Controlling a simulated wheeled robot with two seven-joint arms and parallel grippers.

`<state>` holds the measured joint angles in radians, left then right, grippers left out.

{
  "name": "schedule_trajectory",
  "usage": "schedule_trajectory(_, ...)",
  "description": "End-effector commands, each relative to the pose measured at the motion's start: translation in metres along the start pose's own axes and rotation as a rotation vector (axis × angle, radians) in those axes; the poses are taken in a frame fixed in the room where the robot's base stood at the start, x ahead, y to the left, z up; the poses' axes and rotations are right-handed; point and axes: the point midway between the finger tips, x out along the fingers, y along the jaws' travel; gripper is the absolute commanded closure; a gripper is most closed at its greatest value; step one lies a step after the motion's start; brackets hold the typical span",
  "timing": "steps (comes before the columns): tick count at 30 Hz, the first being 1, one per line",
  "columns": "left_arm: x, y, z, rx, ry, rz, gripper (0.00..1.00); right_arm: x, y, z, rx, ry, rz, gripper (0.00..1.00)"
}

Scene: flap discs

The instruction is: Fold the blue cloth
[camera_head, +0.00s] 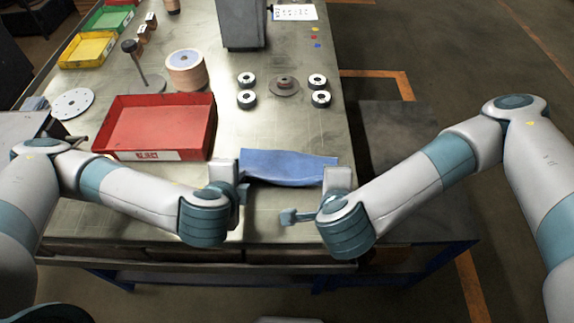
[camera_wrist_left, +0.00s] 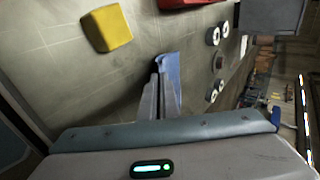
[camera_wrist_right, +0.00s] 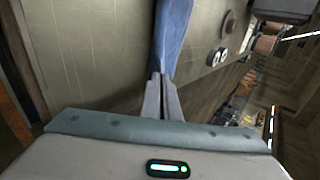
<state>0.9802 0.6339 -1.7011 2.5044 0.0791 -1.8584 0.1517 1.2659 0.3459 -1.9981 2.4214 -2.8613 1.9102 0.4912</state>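The blue cloth (camera_head: 287,166) is stretched crosswise between my two grippers near the table's front edge, its near edge bowed and creased. My left gripper (camera_head: 243,180) is at its left end; in the left wrist view the cloth (camera_wrist_left: 171,68) shows at the closed fingertips (camera_wrist_left: 160,82). My right gripper (camera_head: 325,183) is at its right end; in the right wrist view the cloth (camera_wrist_right: 172,35) runs away from the closed fingertips (camera_wrist_right: 160,82). Both grippers look shut on the cloth. The grip points are partly hidden in the head view.
A red tray (camera_head: 157,120) stands left of the cloth. Several black-and-white discs (camera_head: 246,100) lie beyond it, around a grey disc (camera_head: 284,85). A grey column (camera_head: 241,24) stands at the back. Bare metal table lies between cloth and discs.

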Motion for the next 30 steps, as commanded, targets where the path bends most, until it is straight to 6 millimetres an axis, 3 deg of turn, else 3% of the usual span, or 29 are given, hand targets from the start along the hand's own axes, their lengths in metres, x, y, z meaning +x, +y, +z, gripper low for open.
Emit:
schedule_trajectory(15,0.004,0.016,0.0,-0.003,0.003,-0.098,1.0,0.004,0.015,-0.002,-0.009,0.006,-0.099,1.0)
schedule_trajectory(30,0.003,0.018,0.0,-0.005,0.004,-0.124,1.0,0.005,0.016,-0.005,-0.005,0.009,-0.127,1.0)
